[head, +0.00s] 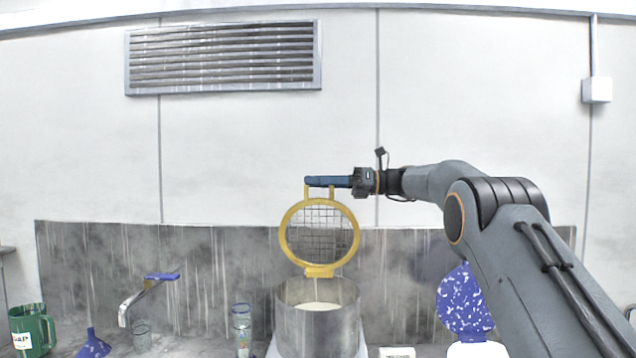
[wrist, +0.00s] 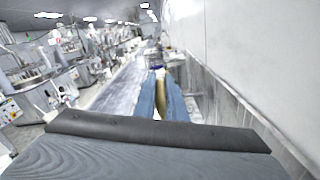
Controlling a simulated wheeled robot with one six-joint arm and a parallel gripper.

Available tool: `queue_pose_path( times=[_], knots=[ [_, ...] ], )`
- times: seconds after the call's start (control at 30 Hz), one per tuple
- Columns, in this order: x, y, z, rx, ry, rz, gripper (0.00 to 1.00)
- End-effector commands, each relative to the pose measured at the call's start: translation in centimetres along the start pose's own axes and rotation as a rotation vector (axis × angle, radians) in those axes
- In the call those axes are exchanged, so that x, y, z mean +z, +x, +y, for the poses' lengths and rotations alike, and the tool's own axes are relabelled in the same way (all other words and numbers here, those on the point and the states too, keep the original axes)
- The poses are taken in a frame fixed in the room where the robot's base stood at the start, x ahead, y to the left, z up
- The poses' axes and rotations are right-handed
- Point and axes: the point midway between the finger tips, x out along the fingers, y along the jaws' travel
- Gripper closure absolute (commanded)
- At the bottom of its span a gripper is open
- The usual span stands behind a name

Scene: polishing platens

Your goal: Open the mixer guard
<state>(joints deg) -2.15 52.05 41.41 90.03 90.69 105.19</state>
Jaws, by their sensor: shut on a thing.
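The mixer guard (head: 320,268), a round yellow frame with a wire mesh, stands roughly upright above the rear rim of the metal mixer bowl (head: 318,328). The bowl's top is uncovered and pale contents show inside. My gripper (head: 327,182) reaches in from the right and its blue fingers are shut on the guard's yellow handle at the top. In the wrist view the handle (wrist: 160,104) shows between the two blue fingers. The fingers hide part of the handle.
A tap (head: 145,296), a glass (head: 141,333), a jar (head: 241,325), a blue funnel (head: 94,344) and a green mug (head: 32,329) stand left of the bowl. A blue speckled round object (head: 464,300) is at right, near my arm. The wall is close behind.

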Motion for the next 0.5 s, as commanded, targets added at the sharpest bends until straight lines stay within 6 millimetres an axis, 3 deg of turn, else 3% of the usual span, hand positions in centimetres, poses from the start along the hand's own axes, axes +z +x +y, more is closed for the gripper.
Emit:
queue_pose_path(
  times=[0.47,0.5],
  knots=[
    [-0.45,-0.3,-0.29,-0.006,0.019,0.003,1.0],
    [-0.46,-0.32,-0.3,-0.006,0.019,0.002,0.83]
  ],
)
